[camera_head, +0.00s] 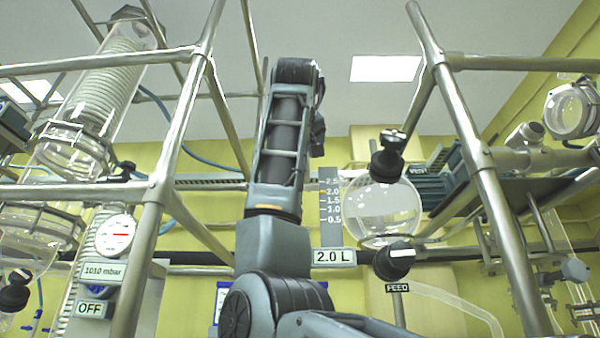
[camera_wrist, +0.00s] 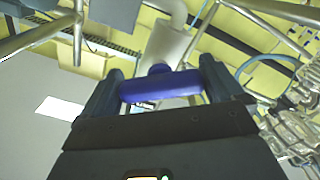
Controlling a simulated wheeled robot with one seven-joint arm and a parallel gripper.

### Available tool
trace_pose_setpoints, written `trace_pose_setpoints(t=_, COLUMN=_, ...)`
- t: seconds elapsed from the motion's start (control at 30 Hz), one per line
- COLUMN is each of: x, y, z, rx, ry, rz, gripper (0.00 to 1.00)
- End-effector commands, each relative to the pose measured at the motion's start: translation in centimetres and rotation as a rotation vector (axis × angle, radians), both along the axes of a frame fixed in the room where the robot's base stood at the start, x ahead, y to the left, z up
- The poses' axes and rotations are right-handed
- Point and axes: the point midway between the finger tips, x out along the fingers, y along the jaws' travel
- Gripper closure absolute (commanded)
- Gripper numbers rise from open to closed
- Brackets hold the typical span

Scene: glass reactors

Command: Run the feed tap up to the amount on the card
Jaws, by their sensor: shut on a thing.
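The feed tap (camera_head: 395,261) is a black knob with a white mark, below a round glass vessel (camera_head: 372,215); a FEED label (camera_head: 397,287) sits under it. The card (camera_head: 334,257) reads 2.0 L. A grey scale (camera_head: 330,215) left of the vessel runs from 0.5 up to 2.5. The liquid level in the vessel is hard to tell. My gripper (camera_wrist: 160,88) is shut on a blue handle (camera_wrist: 160,87), its fingers at the handle's two ends. The handle's short stem meets a pale cylinder (camera_wrist: 168,45). In the head view my gripper is hidden and my arm stands left of the card.
Metal frame posts (camera_head: 480,170) flank my arm on both sides. A coiled glass condenser (camera_head: 95,100), a pressure gauge (camera_head: 115,235), a 1010 mbar display (camera_head: 103,271) and an OFF sign (camera_head: 90,308) are at left. A black knob (camera_head: 387,160) tops the vessel.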

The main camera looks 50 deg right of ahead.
Motion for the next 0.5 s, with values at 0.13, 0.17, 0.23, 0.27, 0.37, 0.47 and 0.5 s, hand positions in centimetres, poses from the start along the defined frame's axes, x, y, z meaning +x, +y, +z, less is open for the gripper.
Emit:
trace_pose_setpoints(t=0.13, x=0.01, y=0.05, z=0.00, rx=0.002, ry=-0.001, rz=0.001, gripper=0.36)
trace_pose_setpoints(t=0.17, x=0.01, y=0.05, z=0.00, rx=0.003, ry=-0.003, rz=0.001, gripper=0.36)
trace_pose_setpoints(t=0.23, x=0.01, y=0.06, z=0.00, rx=0.010, ry=-0.011, rz=0.001, gripper=0.36)
trace_pose_setpoints(t=0.27, x=0.02, y=0.07, z=0.00, rx=0.013, ry=-0.017, rz=0.001, gripper=0.36)
trace_pose_setpoints(t=0.37, x=0.05, y=0.11, z=0.02, rx=0.035, ry=-0.044, rz=0.002, gripper=0.36)
trace_pose_setpoints(t=0.47, x=0.06, y=0.15, z=0.03, rx=0.066, ry=-0.086, rz=0.003, gripper=0.36)
trace_pose_setpoints(t=0.5, x=0.06, y=0.15, z=0.04, rx=0.083, ry=-0.107, rz=0.003, gripper=0.36)
